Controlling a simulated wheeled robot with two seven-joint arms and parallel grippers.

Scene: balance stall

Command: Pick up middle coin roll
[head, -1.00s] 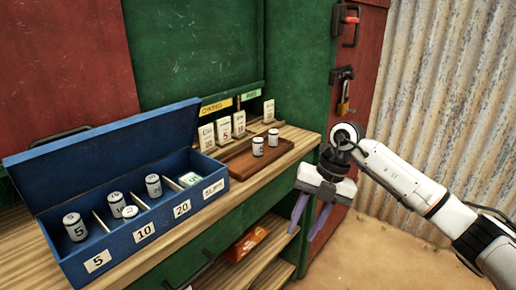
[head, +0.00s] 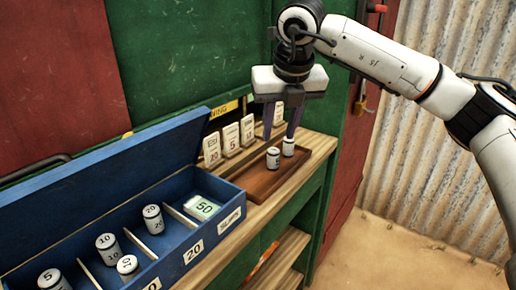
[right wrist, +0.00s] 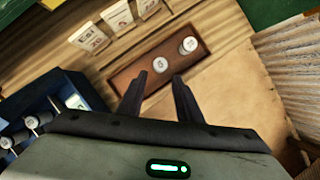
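Two white coin rolls with dark bands stand upright in a brown wooden tray (head: 262,182): a nearer one (head: 273,158) and a farther one (head: 289,146). My right gripper (head: 281,130) points down above the tray, open and empty, its fingers apart. In the right wrist view, one roll (right wrist: 160,64) appears just beyond the gap between the fingertips (right wrist: 159,78), and the other roll (right wrist: 188,44) lies farther up and right. Contact with either roll does not show. More rolls stand in the blue box, including a 20 roll (head: 153,219) and a 10 roll (head: 108,248). My left gripper is out of view.
The open blue box (head: 216,232) has labelled compartments, one holding a green-white 50 bundle (head: 201,207). Upright number cards (head: 230,138) stand behind the tray. The wooden counter (head: 312,165) has a front edge with bare floor beyond. A green wall rises behind.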

